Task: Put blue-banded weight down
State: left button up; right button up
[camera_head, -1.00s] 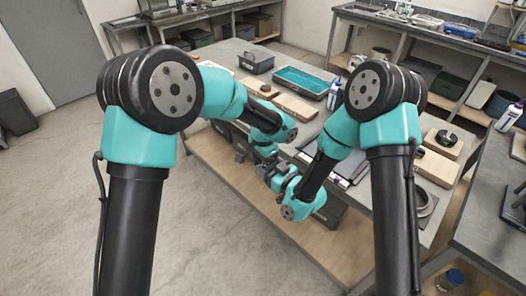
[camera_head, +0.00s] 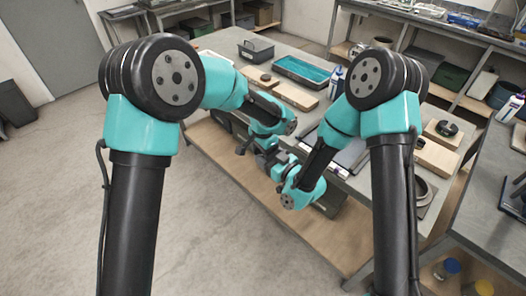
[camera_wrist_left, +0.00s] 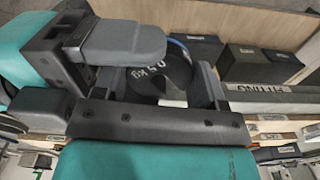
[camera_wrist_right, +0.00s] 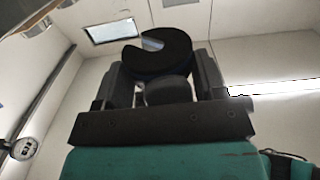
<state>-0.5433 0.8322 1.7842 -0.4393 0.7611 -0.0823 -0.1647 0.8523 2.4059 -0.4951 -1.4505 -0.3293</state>
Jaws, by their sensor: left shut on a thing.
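The blue-banded weight (camera_wrist_left: 158,72) is a black disc with white lettering and a strip of blue at its rim in the left wrist view. My left gripper (camera_wrist_left: 160,85) is shut on it, with a finger at each side. In the head view my left gripper (camera_head: 262,158) is in front of the bench's near edge, and the weight cannot be made out there. My right gripper (camera_wrist_right: 160,80) has its fingers apart, with a black slotted disc (camera_wrist_right: 157,57) at their tips.
The grey bench (camera_head: 300,45) carries a teal-lined tray (camera_head: 303,70), a dark carrier (camera_head: 256,50), wooden boards (camera_head: 294,95) and a wooden block (camera_head: 436,157). A bottle (camera_head: 336,82) stands beside the tray. A lower wooden shelf (camera_head: 325,243) runs beneath. Open floor lies left.

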jog(key=o, duration=0.5)
jog(key=shift+s+d+f, duration=0.1)
jog(key=shift+d+f, duration=0.05)
jog(key=shift+f, duration=0.3)
jog(key=s+d+f+m+g+h, duration=0.3)
jog(key=s+d+f, duration=0.15)
jog(key=f, duration=0.35)
jog(key=s+d+f+m+g+h, duration=0.2)
jog(key=s+d+f+g+h, duration=0.1)
jog(key=d+f, duration=0.35)
jog(key=s+d+f+m+g, duration=0.1)
jog(key=s+d+f+g, duration=0.1)
jog(key=s, duration=0.2)
jog(key=s+d+f+m+g+h, duration=0.1)
jog(key=s+f+m+g, duration=0.1)
jog(key=s, duration=0.3)
jog(key=s+d+f+m+g, duration=0.1)
jog(key=s+d+f+g, duration=0.1)
jog(key=s, duration=0.3)
jog(key=shift+d+f+m+g+h, duration=0.3)
jog(key=shift+f+m+g, duration=0.1)
jog(key=shift+f+g, duration=0.1)
